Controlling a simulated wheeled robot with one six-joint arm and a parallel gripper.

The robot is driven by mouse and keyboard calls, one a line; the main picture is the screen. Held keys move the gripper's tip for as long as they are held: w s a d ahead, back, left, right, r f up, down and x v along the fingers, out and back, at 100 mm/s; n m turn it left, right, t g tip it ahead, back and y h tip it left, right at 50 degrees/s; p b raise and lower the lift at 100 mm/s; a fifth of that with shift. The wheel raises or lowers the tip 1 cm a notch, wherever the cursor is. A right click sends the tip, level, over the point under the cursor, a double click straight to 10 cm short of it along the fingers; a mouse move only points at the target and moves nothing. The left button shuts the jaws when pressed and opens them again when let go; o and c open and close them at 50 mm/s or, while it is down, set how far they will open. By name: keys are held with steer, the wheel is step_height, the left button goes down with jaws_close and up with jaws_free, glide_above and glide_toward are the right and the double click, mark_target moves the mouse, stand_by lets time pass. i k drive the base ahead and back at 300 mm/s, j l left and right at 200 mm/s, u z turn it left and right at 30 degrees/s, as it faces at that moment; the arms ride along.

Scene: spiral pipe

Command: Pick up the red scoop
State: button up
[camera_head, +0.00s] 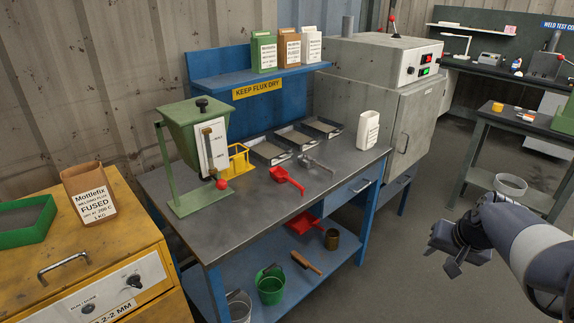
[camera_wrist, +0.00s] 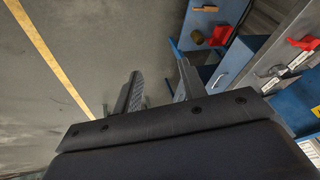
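The red scoop (camera_head: 287,180) lies on the grey top of the workbench (camera_head: 230,225), left of a grey metal scoop (camera_head: 316,163). In the wrist view the red scoop (camera_wrist: 303,43) is near the right edge, on the bench top. My gripper (camera_head: 447,262) is in the air over the floor, to the right of the bench and well apart from the scoop. In the wrist view its two fingers (camera_wrist: 160,85) stand apart with nothing between them.
A red dustpan (camera_head: 305,225), a brush (camera_head: 306,262) and a green bucket (camera_head: 270,285) are on the lower shelf. A green hopper (camera_head: 195,135), yellow rack (camera_head: 239,160), shallow trays (camera_head: 270,151) and white container (camera_head: 368,130) stand on the bench. The bench's front strip is clear.

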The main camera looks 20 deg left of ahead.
mark_target(281, 175)
steer(key=i+l+u, duration=0.1)
steer(key=i+u, duration=0.3)
steer(key=i+l+u, duration=0.2)
steer(key=u, duration=0.25)
steer(key=i+l+u, duration=0.55)
steer(key=u, duration=0.3)
steer(key=i+l+u, duration=0.15)
steer(key=l, duration=0.3)
steer(key=i+l+u, duration=0.2)
steer(key=l, duration=0.2)
steer(key=k, duration=0.1)
